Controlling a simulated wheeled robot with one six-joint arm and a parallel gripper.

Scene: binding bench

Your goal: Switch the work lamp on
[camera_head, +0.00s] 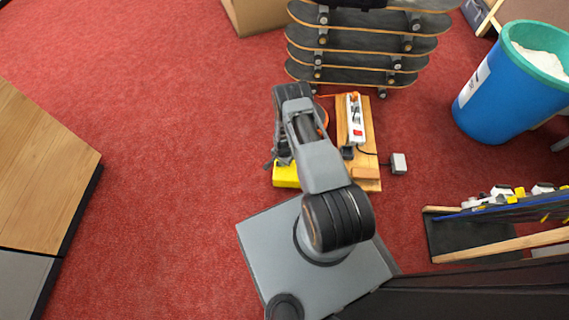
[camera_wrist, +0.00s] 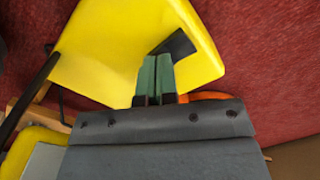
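The yellow work lamp (camera_head: 286,175) is on the red carpet, partly hidden by my arm in the head view. In the wrist view its yellow body (camera_wrist: 110,50) fills the upper middle, with a dark patch (camera_wrist: 181,44), perhaps the switch, on its right part. My gripper (camera_wrist: 159,58) has its two green fingers side by side, shut with nothing seen between them. The tips are at the dark patch's left edge; I cannot tell whether they touch it. No glow shows on the lamp; its front is not clearly in view.
A wooden board (camera_head: 369,184) with a white power strip (camera_head: 355,112) lies beside the lamp. A grey box (camera_head: 399,163) sits right of it. Stacked skateboards (camera_head: 360,47) stand behind, a blue bin (camera_head: 512,90) at right. The carpet at left is clear.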

